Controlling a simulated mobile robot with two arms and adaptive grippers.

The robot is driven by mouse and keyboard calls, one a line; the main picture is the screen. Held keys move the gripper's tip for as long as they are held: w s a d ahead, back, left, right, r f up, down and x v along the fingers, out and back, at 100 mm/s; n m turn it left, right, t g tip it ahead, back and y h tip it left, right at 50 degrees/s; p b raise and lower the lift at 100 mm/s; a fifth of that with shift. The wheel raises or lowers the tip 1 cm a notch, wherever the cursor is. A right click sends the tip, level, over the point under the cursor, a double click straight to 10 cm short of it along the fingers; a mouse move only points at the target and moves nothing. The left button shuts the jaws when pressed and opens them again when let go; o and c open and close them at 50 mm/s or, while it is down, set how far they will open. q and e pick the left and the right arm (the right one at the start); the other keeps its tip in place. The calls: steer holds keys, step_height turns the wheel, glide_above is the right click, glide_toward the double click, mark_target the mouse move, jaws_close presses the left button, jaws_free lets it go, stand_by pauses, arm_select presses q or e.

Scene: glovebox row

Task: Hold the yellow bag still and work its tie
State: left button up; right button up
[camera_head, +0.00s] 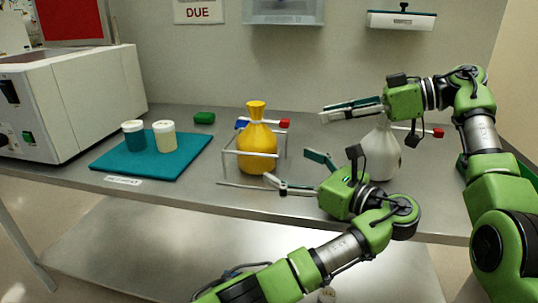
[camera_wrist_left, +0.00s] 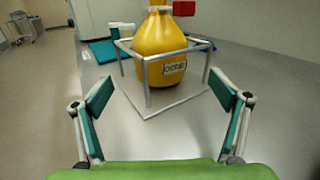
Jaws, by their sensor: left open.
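The yellow bag (camera_head: 257,143) stands upright inside a thin metal frame (camera_head: 228,163) on the bench. Its tie has a red end (camera_head: 285,123) to the right of the neck and a blue end (camera_head: 241,124) to the left. My left gripper (camera_head: 286,165) is open, low at the bag's right front. In the left wrist view the bag (camera_wrist_left: 160,50) shows beyond the open fingers, apart from them, with a label on its front. My right gripper (camera_head: 323,114) is higher, to the right of the bag and clear of it; its finger gap is unclear.
A white bag (camera_head: 383,150) with a red tie end stands behind my arms. A teal mat (camera_head: 180,158) with two jars (camera_head: 164,135) and a green block (camera_head: 204,118) lie to the left. A white machine (camera_head: 70,100) fills the bench's left end.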

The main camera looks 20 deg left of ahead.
mark_target(258, 150)
arm_select(q)
steer(key=x, duration=1.1)
steer(key=shift+w, duration=0.1)
steer(key=c, duration=1.5)
